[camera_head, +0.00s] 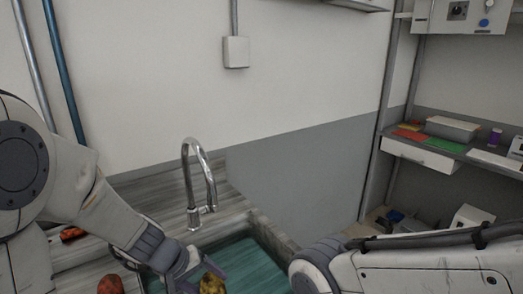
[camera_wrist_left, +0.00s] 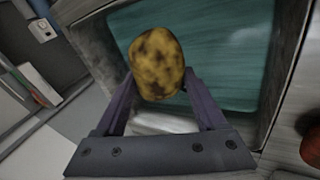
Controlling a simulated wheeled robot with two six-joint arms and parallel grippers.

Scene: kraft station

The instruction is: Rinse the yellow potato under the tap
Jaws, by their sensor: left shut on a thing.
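The yellow potato (camera_wrist_left: 157,64), mottled with dark brown dirt, sits between the fingers of my left gripper (camera_wrist_left: 160,88). My left gripper is shut on it. In the head view the potato (camera_head: 212,284) shows at the bottom edge, beside the left gripper (camera_head: 200,274), over the sink. The sink (camera_head: 262,262) has a teal basin, which also fills the back of the left wrist view (camera_wrist_left: 230,75). The chrome tap (camera_head: 188,180) stands behind the sink, its spout curving down to the right, above and behind the potato. No running water shows. My right gripper is out of view.
A reddish-brown round thing (camera_head: 110,285) lies on the counter left of the sink, and an orange-red thing (camera_head: 72,233) lies farther back. My right arm crosses the lower right. A shelf (camera_head: 440,150) with colored boards stands at the right.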

